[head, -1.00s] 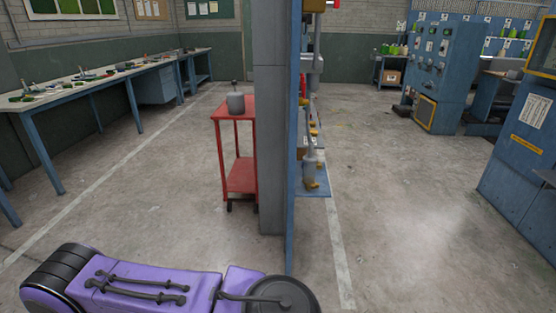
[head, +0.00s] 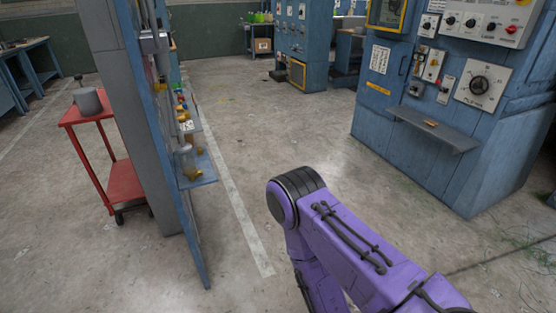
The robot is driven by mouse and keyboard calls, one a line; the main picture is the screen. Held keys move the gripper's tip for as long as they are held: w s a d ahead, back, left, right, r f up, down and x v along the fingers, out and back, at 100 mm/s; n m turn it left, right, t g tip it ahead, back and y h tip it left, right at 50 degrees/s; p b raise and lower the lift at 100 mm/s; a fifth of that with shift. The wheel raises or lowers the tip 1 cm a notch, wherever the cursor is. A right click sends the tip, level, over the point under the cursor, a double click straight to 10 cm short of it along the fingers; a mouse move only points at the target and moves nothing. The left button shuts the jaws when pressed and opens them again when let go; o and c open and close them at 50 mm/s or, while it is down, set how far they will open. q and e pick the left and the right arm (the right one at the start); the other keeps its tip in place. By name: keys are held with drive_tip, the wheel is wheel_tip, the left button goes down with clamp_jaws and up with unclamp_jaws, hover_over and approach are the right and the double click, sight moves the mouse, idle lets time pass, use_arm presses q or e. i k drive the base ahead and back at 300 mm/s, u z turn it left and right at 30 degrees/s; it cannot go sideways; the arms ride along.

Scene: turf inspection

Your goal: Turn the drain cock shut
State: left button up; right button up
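A blue upright panel (head: 163,155) stands at the left, seen almost edge-on. Small yellow-brass fittings (head: 191,173), grey pipework and a few coloured parts show on its right-hand face, above a small blue shelf (head: 204,175). The drain cock may be among these fittings, but they are too small and oblique to tell which one it is or how its handle stands. A purple arm link of mine crosses the lower right of the head view. Neither of my grippers is in view.
A red trolley (head: 122,183) with a grey pot (head: 87,101) stands left of the grey pillar (head: 131,120). A blue control console (head: 432,150) with a small ledge stands at the right. The concrete floor between panel and console is open.

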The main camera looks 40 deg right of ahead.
sight(199, 173)
drive_tip(key=z, duration=0.35)
drive_tip(key=i, duration=1.65)
drive_tip(key=z, duration=0.05)
